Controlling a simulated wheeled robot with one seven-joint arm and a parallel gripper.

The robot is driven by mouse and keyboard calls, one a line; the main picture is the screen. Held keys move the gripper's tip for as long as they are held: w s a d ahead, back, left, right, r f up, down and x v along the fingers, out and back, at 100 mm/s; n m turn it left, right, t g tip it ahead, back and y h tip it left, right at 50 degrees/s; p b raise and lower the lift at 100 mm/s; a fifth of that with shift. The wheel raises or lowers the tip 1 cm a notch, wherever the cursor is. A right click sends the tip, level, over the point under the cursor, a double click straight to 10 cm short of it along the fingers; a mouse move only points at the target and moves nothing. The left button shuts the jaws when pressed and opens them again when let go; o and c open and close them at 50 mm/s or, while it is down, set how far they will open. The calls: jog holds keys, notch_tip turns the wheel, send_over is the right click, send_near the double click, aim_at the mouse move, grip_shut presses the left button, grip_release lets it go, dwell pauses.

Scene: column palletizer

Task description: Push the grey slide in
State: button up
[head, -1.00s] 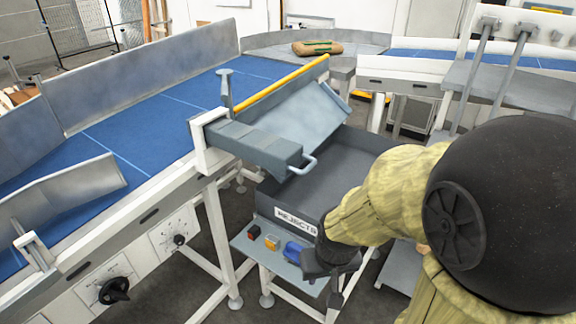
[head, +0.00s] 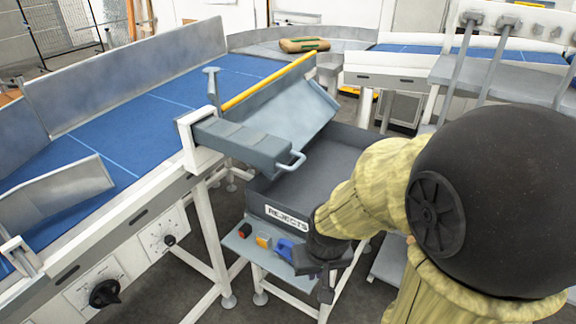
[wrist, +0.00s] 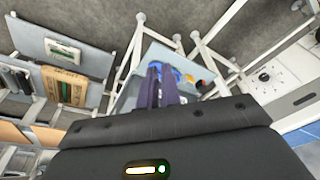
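The grey slide (head: 240,143) is a long grey block with a pale loop handle (head: 292,162) on its near right end. It runs through a white bracket (head: 190,140) on the near edge of the blue conveyor and sticks out over the rejects bin. My gripper (head: 327,285) is low and to the right of the handle, clear of it, beside the small shelf in front of the bin. In the wrist view its two dark fingers (wrist: 162,88) lie close together over the shelf, next to a blue item (wrist: 174,74). Whether a gap remains between them is unclear.
The rejects bin (head: 262,203) stands below the slide. Its front shelf (head: 243,243) bears small red, yellow and blue items. A yellow bar (head: 270,80) and a tilted grey chute (head: 290,115) are behind the slide. A brown sack (head: 304,45) lies on the far conveyor.

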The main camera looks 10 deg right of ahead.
jog(key=shift+s+d+f+m+g+y+b, duration=0.2)
jog(key=shift+s+f+m+g+y+b, duration=0.15)
jog(key=shift+f+m+g, duration=0.45)
grip_shut()
jog(key=w+r+m+t+y+b, duration=0.3)
jog(key=w+m+y, duration=0.6)
jog(key=m, duration=0.9)
jog(key=w+d+r+m+t+y+b, duration=0.3)
jog(key=w+d+r+m+t, duration=0.2)
jog(key=w+d+m+t, duration=0.1)
jog(key=d+m+t, duration=0.1)
jog(key=d+t, duration=0.1)
jog(key=d, duration=0.1)
jog(key=shift+w+d+r+t, duration=0.15)
jog(key=shift+w+r+t, duration=0.05)
jog(key=shift+r+t, duration=0.2)
jog(key=p+x, duration=0.3)
jog(key=x, duration=1.1)
